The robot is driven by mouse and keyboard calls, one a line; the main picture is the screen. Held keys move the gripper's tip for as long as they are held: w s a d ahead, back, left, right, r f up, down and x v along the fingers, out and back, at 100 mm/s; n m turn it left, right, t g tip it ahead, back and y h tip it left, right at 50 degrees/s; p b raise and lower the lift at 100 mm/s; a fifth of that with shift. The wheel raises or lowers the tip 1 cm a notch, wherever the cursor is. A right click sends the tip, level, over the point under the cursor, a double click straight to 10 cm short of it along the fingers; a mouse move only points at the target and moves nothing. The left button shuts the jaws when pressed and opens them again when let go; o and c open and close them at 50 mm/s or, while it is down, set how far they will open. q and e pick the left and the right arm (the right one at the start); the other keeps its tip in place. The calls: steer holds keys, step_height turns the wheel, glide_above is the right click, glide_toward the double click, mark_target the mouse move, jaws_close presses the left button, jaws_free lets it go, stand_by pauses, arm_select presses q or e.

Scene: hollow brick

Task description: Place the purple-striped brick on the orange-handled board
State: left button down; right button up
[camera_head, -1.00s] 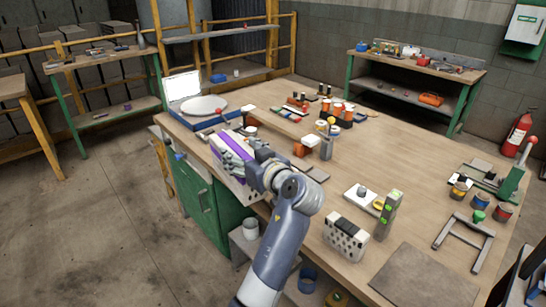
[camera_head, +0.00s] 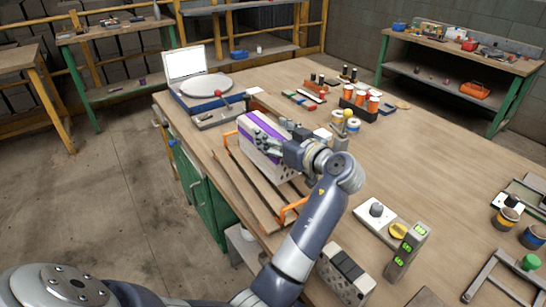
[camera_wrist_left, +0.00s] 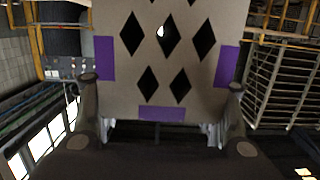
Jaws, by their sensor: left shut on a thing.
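The purple-striped brick (camera_head: 249,152) is pale, with a purple band along its top and dark holes in its face. My left gripper (camera_head: 268,143) is shut on it from the right side. In the left wrist view the brick (camera_wrist_left: 167,75) fills the middle between the two fingers, showing diamond holes and purple patches. The orange-handled board (camera_head: 243,187) lies along the table's left edge, with wooden slats and an orange handle at each end. The brick is over the board's middle and far part; I cannot tell whether they touch. My right gripper is out of view.
A second brick with black stripes (camera_head: 345,275) stands near the front edge. A green-lit post (camera_head: 406,250) is beside it. The table's middle right is clear.

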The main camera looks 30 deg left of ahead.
arm_select(q)
steer(key=shift+f, duration=2.9)
steer(key=shift+f, duration=0.1)
steer(key=c, duration=0.5)
jaws_free()
steer(key=shift+s+f, duration=0.1)
